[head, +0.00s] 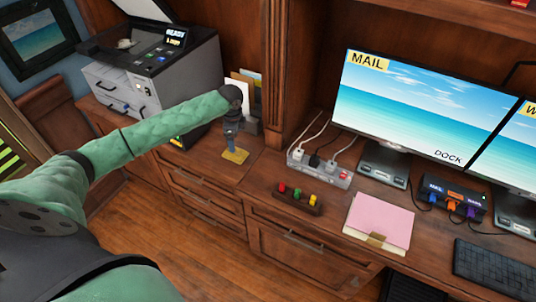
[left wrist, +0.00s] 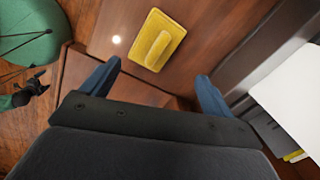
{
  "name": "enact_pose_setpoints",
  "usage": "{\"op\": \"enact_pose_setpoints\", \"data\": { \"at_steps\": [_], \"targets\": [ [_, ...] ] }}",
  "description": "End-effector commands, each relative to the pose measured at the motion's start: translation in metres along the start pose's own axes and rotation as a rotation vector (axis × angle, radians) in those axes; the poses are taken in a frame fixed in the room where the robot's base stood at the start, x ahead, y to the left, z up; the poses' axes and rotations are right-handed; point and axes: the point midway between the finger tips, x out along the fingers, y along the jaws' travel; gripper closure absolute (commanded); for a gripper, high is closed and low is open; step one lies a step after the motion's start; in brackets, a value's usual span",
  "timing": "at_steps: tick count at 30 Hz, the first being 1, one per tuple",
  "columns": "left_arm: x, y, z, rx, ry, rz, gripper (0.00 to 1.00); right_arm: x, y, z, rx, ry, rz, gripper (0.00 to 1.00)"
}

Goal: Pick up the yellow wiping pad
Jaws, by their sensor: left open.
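The yellow wiping pad (head: 236,155) lies flat on the wooden desk top, near its front edge, left of the power strip. In the left wrist view the pad (left wrist: 151,40) shows whole, with a raised grip along its middle. My left gripper (head: 230,143) points down just above the pad in the head view. In the left wrist view its two blue fingers (left wrist: 155,80) are spread apart with nothing between them, and the pad appears beyond them, between their lines.
A printer (head: 160,75) stands at the back left. A file holder with papers (head: 246,85) is close behind my left gripper. To the right are a power strip (head: 318,168), a block with coloured pegs (head: 298,198), a pink folder (head: 380,222) and monitors (head: 430,105).

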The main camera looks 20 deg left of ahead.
Motion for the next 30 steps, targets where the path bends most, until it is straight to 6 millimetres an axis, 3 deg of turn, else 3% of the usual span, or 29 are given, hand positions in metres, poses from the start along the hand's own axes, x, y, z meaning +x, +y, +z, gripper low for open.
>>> {"op": "enact_pose_setpoints", "data": {
  "at_steps": [7,14,25,30],
  "targets": [
    [0.001,0.014,-0.003,0.246,0.037,0.076,0.13,0.002,-0.001,-0.018,-0.001,0.119,0.0,0.02],
    [0.003,0.014,-0.003,0.345,0.037,0.076,0.13,0.002,0.001,-0.02,-0.001,0.135,0.001,0.02],
    [0.029,0.014,-0.002,0.345,0.037,0.075,0.13,0.015,0.006,-0.002,-0.007,0.142,0.007,0.02],
    [0.044,0.012,0.001,0.344,0.037,0.077,0.13,0.021,0.007,0.024,-0.009,0.125,0.007,0.02]
  ]
}}
